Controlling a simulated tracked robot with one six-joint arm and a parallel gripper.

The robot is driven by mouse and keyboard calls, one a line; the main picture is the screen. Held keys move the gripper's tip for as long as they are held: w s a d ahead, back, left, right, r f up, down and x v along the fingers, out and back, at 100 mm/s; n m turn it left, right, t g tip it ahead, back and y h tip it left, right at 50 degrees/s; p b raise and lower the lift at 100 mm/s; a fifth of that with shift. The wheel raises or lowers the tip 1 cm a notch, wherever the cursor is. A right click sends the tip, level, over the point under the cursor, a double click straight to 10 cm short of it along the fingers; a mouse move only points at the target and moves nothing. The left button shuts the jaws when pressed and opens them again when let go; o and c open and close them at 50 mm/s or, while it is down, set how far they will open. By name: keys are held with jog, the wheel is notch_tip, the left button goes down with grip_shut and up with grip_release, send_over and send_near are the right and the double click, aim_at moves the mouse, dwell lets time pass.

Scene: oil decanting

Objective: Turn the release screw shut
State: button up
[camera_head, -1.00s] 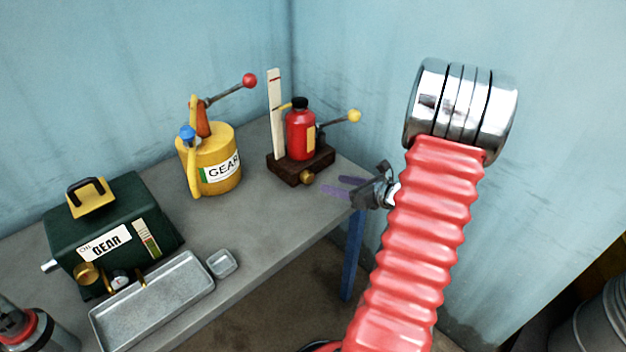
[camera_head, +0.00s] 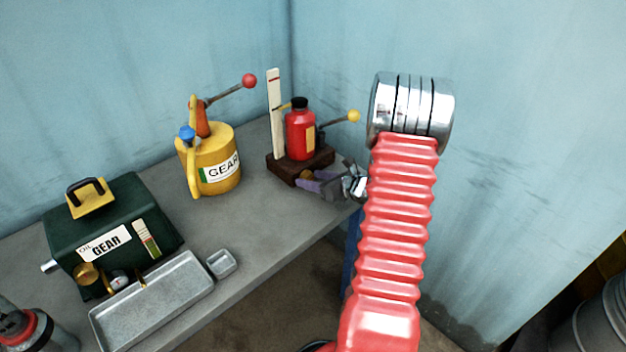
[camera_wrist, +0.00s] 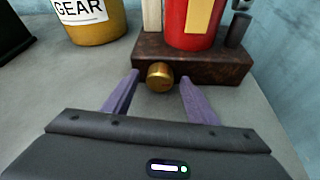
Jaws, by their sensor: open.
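The release screw is a brass knob (camera_wrist: 160,76) on the front face of the dark brown base (camera_wrist: 215,66). In the head view the knob (camera_head: 306,175) is partly covered by my gripper. The base (camera_head: 286,168) carries a red bottle (camera_head: 300,135) with a black cap and a lever with a yellow ball (camera_head: 354,116). My gripper (camera_wrist: 160,90) is open, with one purple finger on each side of the knob and a gap on both sides. In the head view my gripper (camera_head: 308,182) is in front of the base.
A white upright scale (camera_head: 274,100) stands by the red bottle. A yellow GEAR can (camera_head: 215,172) stands to the left. A green oil box (camera_head: 140,215), a metal tray (camera_head: 150,300) and a small dish (camera_head: 221,263) are further left. The bench between the can and my gripper is clear.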

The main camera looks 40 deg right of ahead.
jog(key=shift+c, duration=0.7)
jog(key=c, duration=0.9)
jog(key=shift+c, duration=0.2)
jog(key=shift+a+n, duration=0.1)
jog(key=shift+n, duration=0.2)
jog(key=shift+a+n+h, duration=0.25)
jog(key=shift+n+h, duration=1.15)
jog(key=shift+n, duration=0.3)
jog(key=o, duration=1.1)
